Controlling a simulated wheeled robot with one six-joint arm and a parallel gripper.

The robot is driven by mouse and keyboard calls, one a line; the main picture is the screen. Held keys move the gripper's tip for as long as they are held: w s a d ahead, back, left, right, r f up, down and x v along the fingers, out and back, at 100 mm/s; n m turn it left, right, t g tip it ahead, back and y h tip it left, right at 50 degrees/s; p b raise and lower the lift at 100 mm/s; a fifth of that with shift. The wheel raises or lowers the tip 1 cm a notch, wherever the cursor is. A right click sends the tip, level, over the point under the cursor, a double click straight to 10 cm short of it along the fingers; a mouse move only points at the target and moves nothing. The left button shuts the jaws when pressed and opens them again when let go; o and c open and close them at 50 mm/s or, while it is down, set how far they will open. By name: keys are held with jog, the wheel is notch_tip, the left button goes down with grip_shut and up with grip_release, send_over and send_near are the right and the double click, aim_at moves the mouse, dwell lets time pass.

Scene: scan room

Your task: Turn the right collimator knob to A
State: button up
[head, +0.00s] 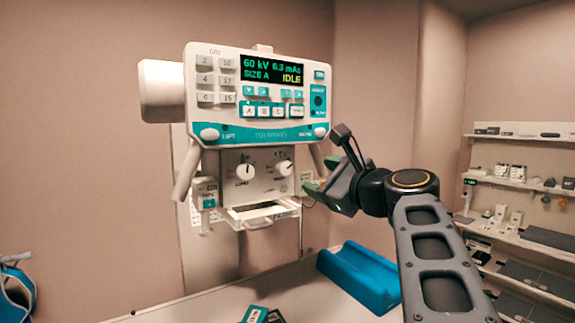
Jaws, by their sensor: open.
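The right collimator knob (284,168) is a round white knob with a dark pointer mark on the collimator's front panel, below the control console (262,92). Its pointer seems to aim toward the upper right; the letters around it are too small to read. The left collimator knob (244,172) sits beside it, its dark mark roughly upward. The console display (272,70) reads 60 kV, 6.3 mAs, SIZE A, IDLE. My gripper (318,180) is open and empty just right of the collimator, apart from the right knob. My gripper's body partly hides its far finger.
A pull-out tray (258,222) hangs under the collimator. Console handles (187,172) hang down at the sides. Shelves (520,185) stand at the right.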

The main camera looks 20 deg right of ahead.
aim_at(287, 169)
jog(key=w+p, duration=0.1)
jog(key=w, duration=0.3)
jog(key=w+a+p, duration=0.1)
jog(key=w, duration=0.3)
jog(key=w+a+p, duration=0.1)
jog(key=w, duration=0.3)
jog(key=shift+w+a, duration=0.1)
jog(key=shift+w, duration=0.05)
jog(key=c, duration=0.9)
